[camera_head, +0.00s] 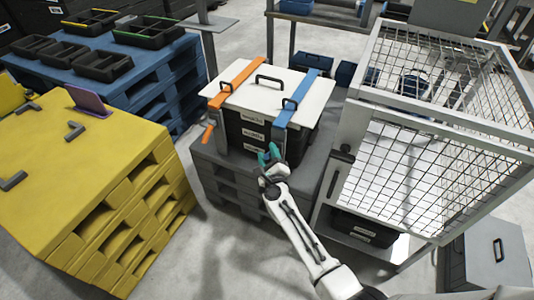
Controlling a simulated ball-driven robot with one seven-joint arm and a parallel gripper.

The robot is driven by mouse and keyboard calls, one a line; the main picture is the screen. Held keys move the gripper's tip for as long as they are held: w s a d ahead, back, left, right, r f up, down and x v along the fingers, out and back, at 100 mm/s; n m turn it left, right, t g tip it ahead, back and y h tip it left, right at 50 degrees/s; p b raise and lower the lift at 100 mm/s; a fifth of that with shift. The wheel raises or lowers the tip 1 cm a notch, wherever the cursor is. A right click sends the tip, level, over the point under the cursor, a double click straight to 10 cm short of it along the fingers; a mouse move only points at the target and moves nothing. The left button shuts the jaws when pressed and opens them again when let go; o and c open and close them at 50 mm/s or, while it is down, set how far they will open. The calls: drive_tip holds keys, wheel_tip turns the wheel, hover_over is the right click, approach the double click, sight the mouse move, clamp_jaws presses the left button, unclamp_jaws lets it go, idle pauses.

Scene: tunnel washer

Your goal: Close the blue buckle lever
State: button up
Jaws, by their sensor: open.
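A blue strap (305,88) runs over the right side of a black case (250,130) with a white lid (270,92). A dark buckle loop (289,104) sits on the strap near the front edge of the lid. Blue continues at the front edge, but I cannot clearly tell the blue lever from the strap or judge its angle. My gripper (269,153), with teal fingers, is open and empty in front of the case, just below and left of the blue strap's front end. Whether it touches anything is unclear.
An orange strap (238,82) crosses the lid's left side; its orange lever (207,132) sticks out at the front. The case stands on a grey pallet (230,182). A wire cage (405,160) stands close on the right, a yellow pallet stack (90,190) on the left.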

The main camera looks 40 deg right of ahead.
drive_tip(key=shift+x, duration=0.85)
clamp_jaws()
